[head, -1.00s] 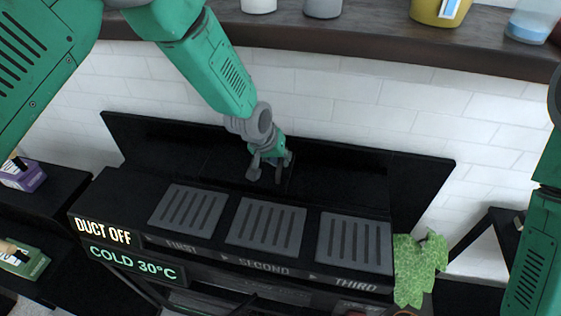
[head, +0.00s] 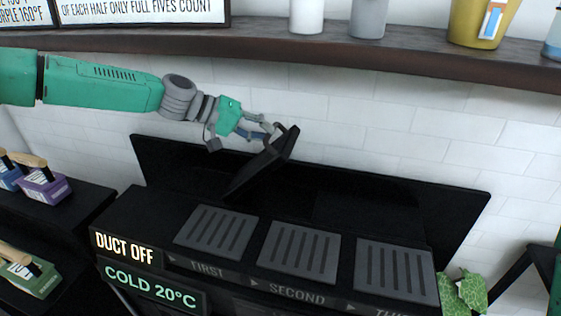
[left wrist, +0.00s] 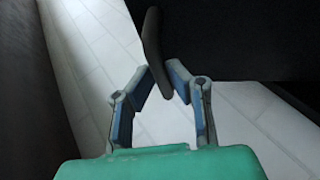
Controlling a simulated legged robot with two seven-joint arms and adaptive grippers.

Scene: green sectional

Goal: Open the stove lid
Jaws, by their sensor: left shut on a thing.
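The black stove (head: 150,212) stands below, with three slatted grey plates labelled FIRST, SECOND and a partly cut-off third. A black lid (head: 258,168) stands tilted up above the stove's back left, leaning to the right, with a dark handle at its upper end. My left gripper (head: 272,132) reaches in from the left and is shut at that upper end. In the left wrist view its blue-padded fingers (left wrist: 166,80) close on the dark handle (left wrist: 153,45). My right gripper is out of view.
A long black panel (head: 400,205) stands along the stove's back, before a white tiled wall. A dark shelf (head: 340,58) with several containers runs above. Small boxes (head: 42,190) stand at the left. A leafy green plant (head: 465,292) is at the right.

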